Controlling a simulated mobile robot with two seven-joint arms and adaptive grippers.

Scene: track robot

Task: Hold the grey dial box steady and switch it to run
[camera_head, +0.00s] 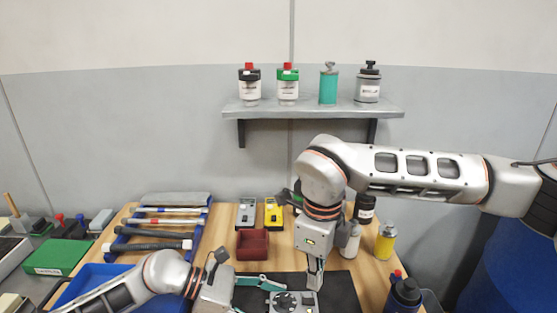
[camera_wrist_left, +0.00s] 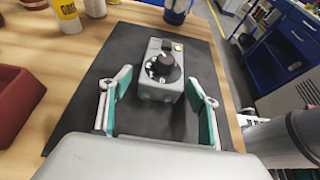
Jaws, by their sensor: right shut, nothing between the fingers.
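The grey dial box (camera_head: 305,298) lies on the dark mat at the bottom of the head view. In the left wrist view the box (camera_wrist_left: 160,93) shows a black dial knob (camera_wrist_left: 163,66) with a white mark, a black part behind it and a small amber spot. Its lettering is too small to read. My left gripper (camera_wrist_left: 158,84) is open, with one teal-padded finger on each side of the box's near end; a gap shows on the left side. My right gripper (camera_head: 315,284) is shut and empty, pointing down just above or behind the box; contact cannot be told.
The dark mat (camera_head: 343,289) lies on the wooden table. A dark red bin (camera_head: 252,245), a grey box (camera_head: 246,212) and a yellow box (camera_head: 273,213) stand behind. Bottles (camera_head: 385,242) stand right of my right gripper, and a blue bottle (camera_head: 404,295) is at the front right.

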